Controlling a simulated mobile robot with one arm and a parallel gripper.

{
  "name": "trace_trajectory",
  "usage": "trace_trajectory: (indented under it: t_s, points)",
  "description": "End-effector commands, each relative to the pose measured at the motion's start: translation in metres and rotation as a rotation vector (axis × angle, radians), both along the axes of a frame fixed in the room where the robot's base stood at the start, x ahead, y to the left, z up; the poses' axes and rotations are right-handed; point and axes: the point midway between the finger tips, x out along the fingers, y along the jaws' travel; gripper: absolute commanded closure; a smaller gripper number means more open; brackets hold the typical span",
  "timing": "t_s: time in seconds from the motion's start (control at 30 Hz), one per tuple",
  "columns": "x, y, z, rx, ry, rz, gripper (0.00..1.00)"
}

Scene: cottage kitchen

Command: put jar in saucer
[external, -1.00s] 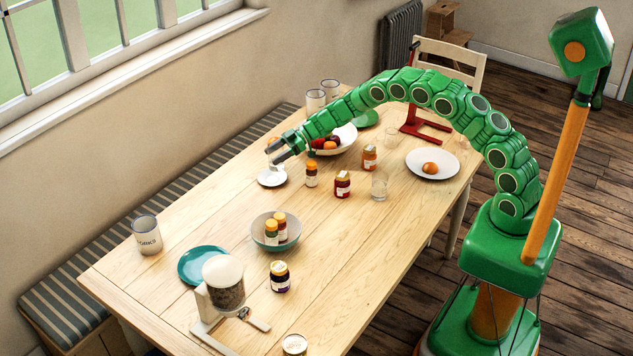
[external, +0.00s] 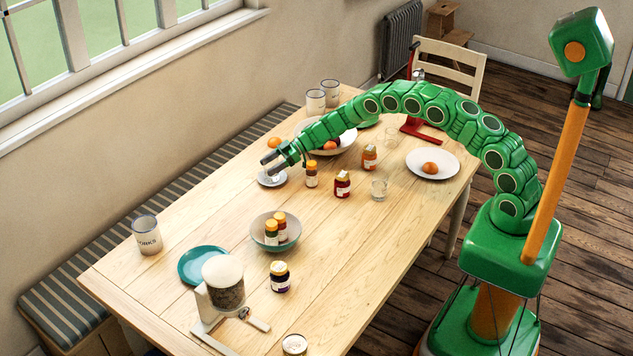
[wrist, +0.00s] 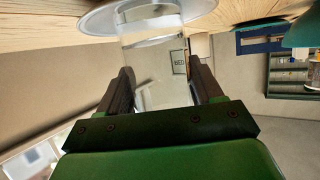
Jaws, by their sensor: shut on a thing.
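My gripper (external: 270,164) is over the small white saucer (external: 264,183) near the far long side of the table. It is shut on a clear, see-through jar (wrist: 150,28), seen between and beyond the fingers in the wrist view. The jar's end is at the saucer, which shows at the top of that view (wrist: 96,20). I cannot tell whether the jar touches it. The fingers hide part of the jar and saucer in the external view.
A dark jar with an orange lid (external: 311,175) stands just right of the saucer. An orange fruit (external: 274,142) and a fruit bowl (external: 348,148) lie behind. A red-labelled jar (external: 342,185) and a bowl with two jars (external: 290,242) are nearer. The table left of the saucer is clear.

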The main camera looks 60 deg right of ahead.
Motion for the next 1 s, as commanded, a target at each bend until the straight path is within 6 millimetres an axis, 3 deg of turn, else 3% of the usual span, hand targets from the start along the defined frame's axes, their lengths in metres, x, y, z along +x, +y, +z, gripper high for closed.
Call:
trace_trajectory:
  t_s: [0.33, 0.37, 0.53, 1.0]
  points:
    - [-0.0001, -0.0001, -0.0027, 0.000, 0.001, 0.000, 0.71]
    - [-0.0001, 0.0000, -0.0031, 0.000, 0.001, 0.000, 0.33]
    - [-0.0001, 0.0000, -0.0029, 0.000, 0.001, 0.000, 0.09]
    - [-0.0015, -0.0031, 0.0013, -0.001, 0.001, -0.001, 0.09]
